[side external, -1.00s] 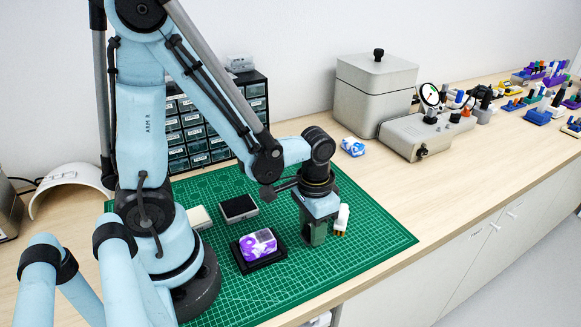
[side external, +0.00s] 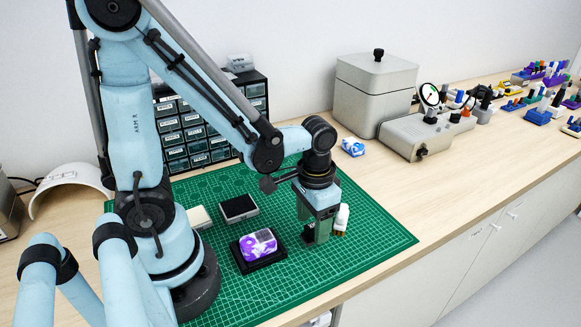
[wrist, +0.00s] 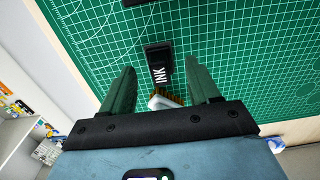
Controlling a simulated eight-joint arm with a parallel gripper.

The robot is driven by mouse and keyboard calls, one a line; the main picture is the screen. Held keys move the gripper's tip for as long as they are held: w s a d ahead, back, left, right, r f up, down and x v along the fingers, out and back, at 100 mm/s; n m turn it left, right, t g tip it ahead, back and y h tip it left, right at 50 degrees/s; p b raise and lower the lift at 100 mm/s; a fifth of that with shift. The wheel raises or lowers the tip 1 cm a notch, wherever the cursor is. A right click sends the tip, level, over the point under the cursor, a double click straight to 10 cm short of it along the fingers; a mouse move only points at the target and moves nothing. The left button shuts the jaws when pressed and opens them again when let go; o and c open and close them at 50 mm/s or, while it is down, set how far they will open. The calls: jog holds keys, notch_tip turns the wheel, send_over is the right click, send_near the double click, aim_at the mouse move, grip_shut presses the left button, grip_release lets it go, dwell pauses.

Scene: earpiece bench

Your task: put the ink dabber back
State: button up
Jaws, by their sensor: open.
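My gripper (side external: 317,239) is low over the green mat, with its two fingers apart. In the wrist view the open fingers (wrist: 160,65) stand on either side of a small black block lettered INK (wrist: 158,62). A white piece with an orange fringe (wrist: 167,99) shows nearer the palm, partly hidden by the gripper. In the side view a white upright piece with an orange lower part (side external: 341,219) stands just right of my fingers and looks like the same thing. I cannot tell which of these is the ink dabber. Contact with the fingers is unclear.
A purple-and-white earpiece block (side external: 258,243) sits in a black holder (side external: 262,263) to the left. Behind it are a dark flat pad (side external: 238,207) and a pale block (side external: 199,218). A grey lidded box (side external: 374,90) and a gauge device (side external: 415,135) stand at the back. The front-right mat is clear.

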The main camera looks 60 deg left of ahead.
aim_at(312, 226)
notch_tip(312, 226, up, 12)
jog(key=w+a+t, duration=0.1)
jog(key=t, duration=0.6)
jog(key=shift+w+a+f, duration=0.2)
jog(key=shift+w+a, duration=0.05)
jog(key=shift+w, duration=0.05)
dwell(1.6)
